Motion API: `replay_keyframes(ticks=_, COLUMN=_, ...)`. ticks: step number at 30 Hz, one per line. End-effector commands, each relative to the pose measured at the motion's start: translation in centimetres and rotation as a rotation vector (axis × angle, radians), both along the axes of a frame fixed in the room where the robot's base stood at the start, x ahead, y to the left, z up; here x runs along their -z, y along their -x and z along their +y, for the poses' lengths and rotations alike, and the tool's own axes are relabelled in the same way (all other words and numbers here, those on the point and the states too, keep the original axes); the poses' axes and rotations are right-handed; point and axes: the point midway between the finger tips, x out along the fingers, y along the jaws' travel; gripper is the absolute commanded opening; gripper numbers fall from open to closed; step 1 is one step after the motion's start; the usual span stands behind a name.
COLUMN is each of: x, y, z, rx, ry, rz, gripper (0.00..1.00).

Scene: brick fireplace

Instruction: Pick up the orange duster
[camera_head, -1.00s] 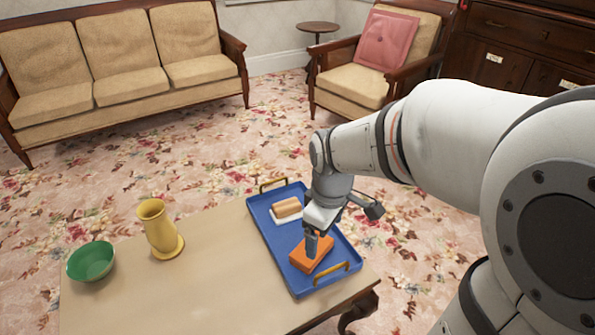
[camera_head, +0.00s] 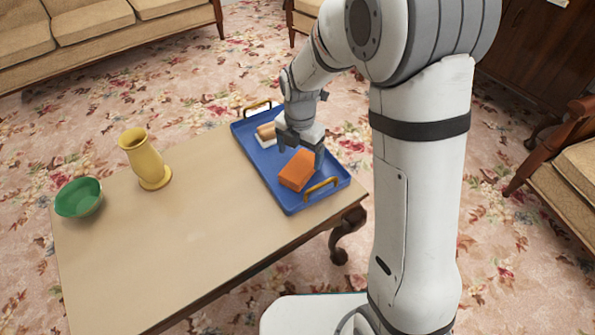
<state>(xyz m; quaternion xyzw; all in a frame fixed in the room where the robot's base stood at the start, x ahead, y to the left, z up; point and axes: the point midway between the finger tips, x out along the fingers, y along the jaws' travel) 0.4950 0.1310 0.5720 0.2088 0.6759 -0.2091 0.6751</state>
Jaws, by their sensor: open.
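The orange duster (camera_head: 298,170) is a block lying on the blue tray (camera_head: 289,207), near the tray's front handle. My gripper (camera_head: 301,158) is open, with its fingers spread just above and behind the duster. One finger reaches down close to the duster's right side, and the other is toward its upper left. I cannot tell whether either finger touches it. The duster's top and near side show clearly.
A light brown block on a white base (camera_head: 266,134) lies at the tray's back, partly hidden by my gripper. A yellow vase (camera_head: 145,160) and a green bowl (camera_head: 79,198) stand left on the table (camera_head: 190,235). The table's middle is clear.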

Motion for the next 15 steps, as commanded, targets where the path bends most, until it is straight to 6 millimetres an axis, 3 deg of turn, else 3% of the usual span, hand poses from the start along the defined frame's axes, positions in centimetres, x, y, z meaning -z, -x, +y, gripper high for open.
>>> replay_keyframes(ticks=12, x=5.3, y=-0.1, z=-0.1, rx=-0.009, ry=0.000, rz=0.001, gripper=0.87)
replay_keyframes(ticks=15, x=5.6, y=-0.1, z=-0.1, rx=-0.010, ry=0.000, rz=0.000, gripper=0.87)
